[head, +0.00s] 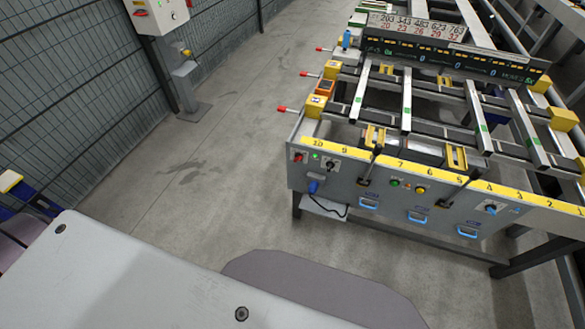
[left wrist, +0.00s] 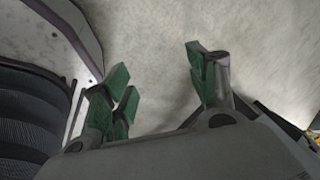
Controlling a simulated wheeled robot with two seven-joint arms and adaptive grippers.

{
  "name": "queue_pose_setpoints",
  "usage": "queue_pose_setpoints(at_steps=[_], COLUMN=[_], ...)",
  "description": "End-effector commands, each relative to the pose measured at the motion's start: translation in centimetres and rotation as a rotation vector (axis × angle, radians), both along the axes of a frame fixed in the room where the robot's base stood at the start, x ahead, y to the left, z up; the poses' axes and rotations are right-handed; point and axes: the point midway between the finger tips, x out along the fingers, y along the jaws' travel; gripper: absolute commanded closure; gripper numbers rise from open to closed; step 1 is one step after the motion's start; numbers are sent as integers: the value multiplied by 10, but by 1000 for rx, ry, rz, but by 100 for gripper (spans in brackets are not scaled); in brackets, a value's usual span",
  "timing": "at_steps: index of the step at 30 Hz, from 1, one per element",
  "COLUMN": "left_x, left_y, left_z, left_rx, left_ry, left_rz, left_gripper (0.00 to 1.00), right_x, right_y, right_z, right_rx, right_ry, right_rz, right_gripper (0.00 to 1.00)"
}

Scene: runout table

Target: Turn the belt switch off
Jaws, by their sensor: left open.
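The runout table (head: 330,205) stands at the right in the head view, with a grey front panel of controls. At the panel's left end are a red button (head: 298,156), a small green lamp (head: 315,155) and a dark rotary switch (head: 331,163). My right gripper is not in view.
Levers (head: 373,155) and blue handles (head: 418,217) stick out along the panel. A blue plug with a cable (head: 314,187) hangs at its left. A grey post (head: 184,85) and mesh fence (head: 70,90) stand at the left. The floor (head: 215,170) between is clear.

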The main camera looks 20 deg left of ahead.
Motion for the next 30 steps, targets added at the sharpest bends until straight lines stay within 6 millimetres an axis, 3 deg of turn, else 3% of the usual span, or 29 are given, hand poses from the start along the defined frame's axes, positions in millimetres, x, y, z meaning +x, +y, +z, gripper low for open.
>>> queue_pose_setpoints(at_steps=[13,30], left_x=[104,215], left_y=[6,0], left_z=[12,63], left_rx=[168,438], left_ry=[-176,-396], left_rz=[-276,-580], left_gripper=[41,41], right_x=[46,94], right_y=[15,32], right_z=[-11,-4], right_rx=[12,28], right_ry=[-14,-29], right_rz=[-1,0], right_gripper=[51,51])
